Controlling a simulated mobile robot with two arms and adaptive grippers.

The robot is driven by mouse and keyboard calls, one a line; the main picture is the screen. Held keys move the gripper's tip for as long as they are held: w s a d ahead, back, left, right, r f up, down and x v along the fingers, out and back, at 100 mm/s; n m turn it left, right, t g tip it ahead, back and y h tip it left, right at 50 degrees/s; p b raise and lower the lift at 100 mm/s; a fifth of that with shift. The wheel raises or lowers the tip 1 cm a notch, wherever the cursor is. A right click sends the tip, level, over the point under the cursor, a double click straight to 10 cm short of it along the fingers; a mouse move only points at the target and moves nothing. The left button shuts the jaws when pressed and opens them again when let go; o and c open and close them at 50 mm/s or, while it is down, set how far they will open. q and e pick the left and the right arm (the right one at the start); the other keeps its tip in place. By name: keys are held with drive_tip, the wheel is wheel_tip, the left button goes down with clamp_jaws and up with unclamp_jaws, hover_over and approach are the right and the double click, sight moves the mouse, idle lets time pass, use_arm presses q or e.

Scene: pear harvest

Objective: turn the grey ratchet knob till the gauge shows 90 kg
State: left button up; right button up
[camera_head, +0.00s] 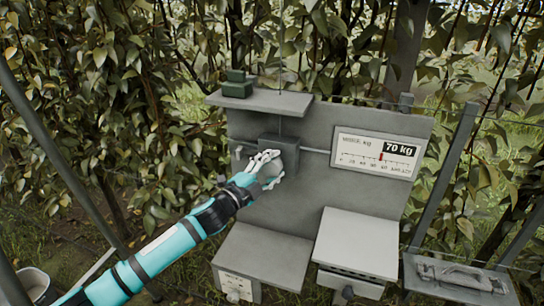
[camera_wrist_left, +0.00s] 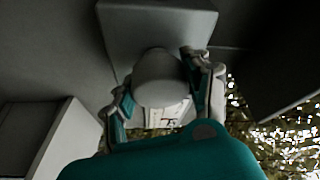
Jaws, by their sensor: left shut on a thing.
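The grey ratchet knob (camera_wrist_left: 158,80) sits on a dark square housing (camera_head: 277,150) fixed to the upright grey panel. In the left wrist view it is a rounded grey knob in front of the housing. My left gripper (camera_head: 268,167) is shut on the knob, with one finger on each side of it in the wrist view (camera_wrist_left: 160,88). In the head view the fingers cover most of the knob. My right gripper is not in view.
A shelf (camera_head: 262,102) with a green block (camera_head: 237,84) juts out above the housing. A grey box (camera_head: 262,256) and a white-topped box (camera_head: 357,243) stand below. A grey tray (camera_head: 460,278) is at the lower right. Leafy branches surround the panel.

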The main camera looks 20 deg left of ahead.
use_arm(q)
drive_tip(key=m+g+p, duration=0.1)
drive_tip(key=m+p, duration=0.2)
drive_tip(key=shift+r, duration=0.15)
drive_tip(key=shift+f+m+g+y+p, duration=0.25)
drive_tip(key=shift+m+g+y+p, duration=0.3)
drive_tip(key=shift+m, duration=0.95)
drive_tip(key=o, duration=1.2)
drive_tip(key=shift+s, duration=0.1)
drive_tip(key=shift+s+a, duration=0.2)
drive_tip(key=shift+s, duration=0.15)
drive_tip(key=v, duration=1.1)
drive_tip(key=shift+r, duration=0.15)
